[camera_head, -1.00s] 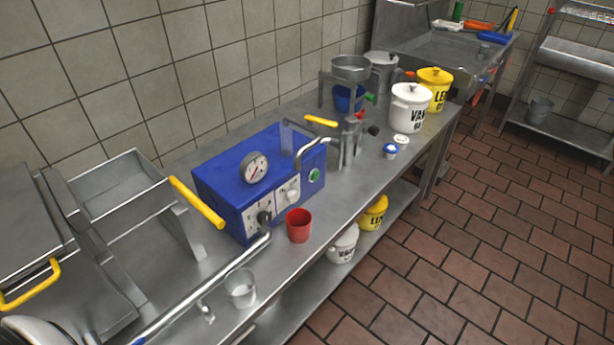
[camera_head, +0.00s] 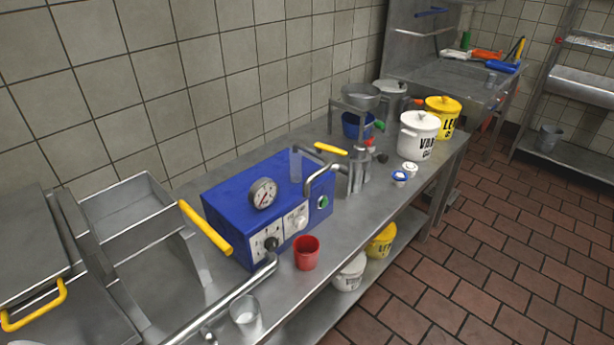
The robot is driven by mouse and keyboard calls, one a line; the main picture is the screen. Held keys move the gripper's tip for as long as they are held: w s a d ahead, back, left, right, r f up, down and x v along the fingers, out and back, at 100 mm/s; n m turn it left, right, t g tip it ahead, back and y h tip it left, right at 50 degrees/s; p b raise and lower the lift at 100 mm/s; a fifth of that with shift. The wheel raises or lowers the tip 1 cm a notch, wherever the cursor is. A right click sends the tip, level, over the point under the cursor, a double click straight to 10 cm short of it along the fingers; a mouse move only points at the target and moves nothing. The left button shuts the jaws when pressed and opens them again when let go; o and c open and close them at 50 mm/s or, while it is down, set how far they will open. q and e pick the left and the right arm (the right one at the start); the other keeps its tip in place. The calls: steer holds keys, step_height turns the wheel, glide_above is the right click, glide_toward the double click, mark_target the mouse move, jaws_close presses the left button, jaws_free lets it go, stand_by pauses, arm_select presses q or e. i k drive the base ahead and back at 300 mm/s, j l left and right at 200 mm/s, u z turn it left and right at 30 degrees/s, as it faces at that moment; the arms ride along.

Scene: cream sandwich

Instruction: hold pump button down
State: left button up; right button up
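I cannot read the labels or tell whether the button is pressed. Nothing touches the green button. Neither of my grippers is in view.
A metal pipe (camera_head: 235,293) runs along the counter's front left. A red cup (camera_head: 306,253) and a clear cup (camera_head: 245,314) stand near the edge. White (camera_head: 418,136) and yellow (camera_head: 442,117) pots stand farther back.

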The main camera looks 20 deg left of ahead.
mark_target(324, 203)
steer(key=i+l, duration=0.35)
steer(key=l, duration=0.15)
steer(key=i+l, duration=0.35)
steer(key=l, duration=0.15)
steer(key=i+l, duration=0.35)
steer(key=l, duration=0.15)
steer(key=u, duration=1.2)
